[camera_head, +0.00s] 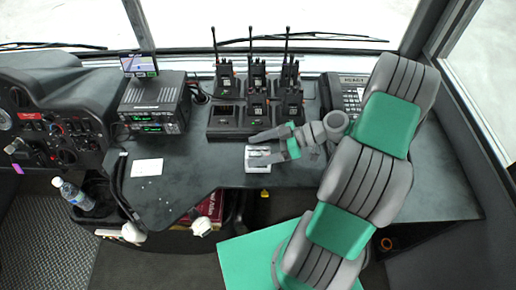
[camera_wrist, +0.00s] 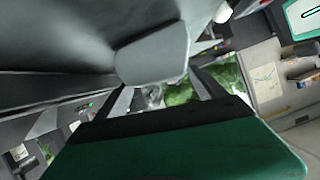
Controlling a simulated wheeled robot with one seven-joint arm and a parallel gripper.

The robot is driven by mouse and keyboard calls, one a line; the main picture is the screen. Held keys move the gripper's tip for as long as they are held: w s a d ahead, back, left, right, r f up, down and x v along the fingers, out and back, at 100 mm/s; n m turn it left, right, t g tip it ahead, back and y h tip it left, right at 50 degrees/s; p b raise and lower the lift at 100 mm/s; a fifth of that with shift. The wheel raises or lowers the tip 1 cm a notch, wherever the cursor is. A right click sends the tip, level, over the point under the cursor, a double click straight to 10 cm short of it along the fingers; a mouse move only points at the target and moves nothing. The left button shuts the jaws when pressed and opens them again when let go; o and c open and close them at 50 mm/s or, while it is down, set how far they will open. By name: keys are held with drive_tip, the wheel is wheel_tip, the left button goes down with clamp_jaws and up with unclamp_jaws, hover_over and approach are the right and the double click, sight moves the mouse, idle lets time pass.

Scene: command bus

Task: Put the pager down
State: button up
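Several handheld radios stand in a black charging rack (camera_head: 228,122) behind my gripper. A radio unit (camera_head: 155,100) with a small screen is at left, a keypad phone (camera_head: 350,92) at right. A white card (camera_head: 147,167) lies left on the counter. Bare counter lies between card and gripper.

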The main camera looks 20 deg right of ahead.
drive_tip(key=shift+o, duration=0.7)
drive_tip(key=shift+d+r, duration=0.15)
drive_tip(key=shift+d, duration=0.15)
drive_tip(key=r+p+v, duration=0.1)
drive_tip(key=p+v, duration=0.3)
drive_tip(key=v, duration=0.7)
wheel_tip(320, 180, up, 9)
drive_tip(key=m+g+h, duration=0.2)
drive_tip(key=m+h, duration=0.6)
drive_tip(key=h, duration=0.2)
hover_over(260, 155)
drive_tip(key=s+r+m+t+h, duration=0.2)
drive_tip(key=s+r+m+h, duration=0.1)
drive_tip(key=s+r+m, duration=0.1)
drive_tip(key=shift+s+r+m+t, duration=0.3)
drive_tip(key=shift+s+r+m, duration=0.15)
drive_tip(key=shift+r, duration=0.25)
